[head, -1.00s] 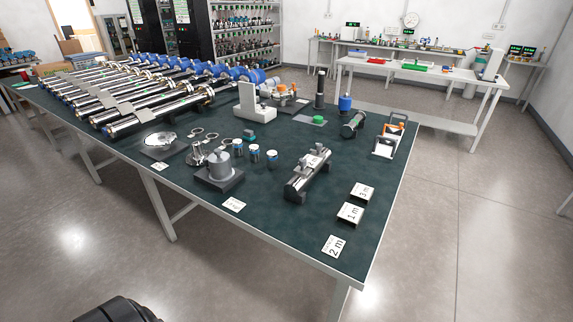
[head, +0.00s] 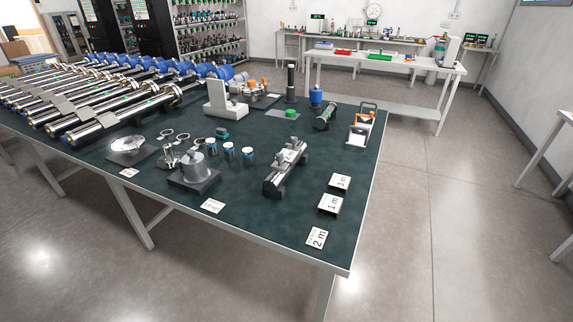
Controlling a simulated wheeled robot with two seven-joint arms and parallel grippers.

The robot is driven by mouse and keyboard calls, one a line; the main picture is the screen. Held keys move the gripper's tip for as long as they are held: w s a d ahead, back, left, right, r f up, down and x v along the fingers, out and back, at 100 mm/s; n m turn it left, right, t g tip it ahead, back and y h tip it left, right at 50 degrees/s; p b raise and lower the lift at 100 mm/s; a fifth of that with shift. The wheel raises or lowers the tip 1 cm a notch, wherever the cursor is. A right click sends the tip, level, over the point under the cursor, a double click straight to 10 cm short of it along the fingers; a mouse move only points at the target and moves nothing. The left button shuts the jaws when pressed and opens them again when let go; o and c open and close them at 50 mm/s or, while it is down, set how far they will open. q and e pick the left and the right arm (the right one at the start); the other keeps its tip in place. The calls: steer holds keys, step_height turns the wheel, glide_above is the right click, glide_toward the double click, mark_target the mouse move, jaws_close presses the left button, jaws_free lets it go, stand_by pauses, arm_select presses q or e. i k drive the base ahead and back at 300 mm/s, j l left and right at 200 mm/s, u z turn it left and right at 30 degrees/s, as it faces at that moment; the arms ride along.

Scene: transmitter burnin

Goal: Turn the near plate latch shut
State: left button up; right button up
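I cannot make out a plate latch with certainty in the head view. Grey plates (head: 124,110) lie across the row of long metal transmitter tubes (head: 95,125) with blue ends on the left of the table. A metal cylinder (head: 287,163) rests in a dark cradle near the table's right part. A grey domed pot (head: 194,167) stands on a dark square base left of the cradle. Any latch on these is too small to tell open from shut. Neither of my grippers is in view.
A round metal dish (head: 130,146), a white stand (head: 223,104) and an orange-handled rack (head: 360,128) also stand there. Open floor (head: 420,240) lies to the right.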

mark_target(294, 140)
steer(key=u, duration=0.45)
steer(key=i+l+u, duration=0.2)
steer(key=l+u, duration=0.15)
steer(key=l, duration=0.35)
steer(key=i+l+u, duration=0.1)
steer(key=l+u, duration=0.2)
steer(key=l, duration=0.45)
steer(key=l+u, duration=0.35)
steer(key=l, duration=0.4)
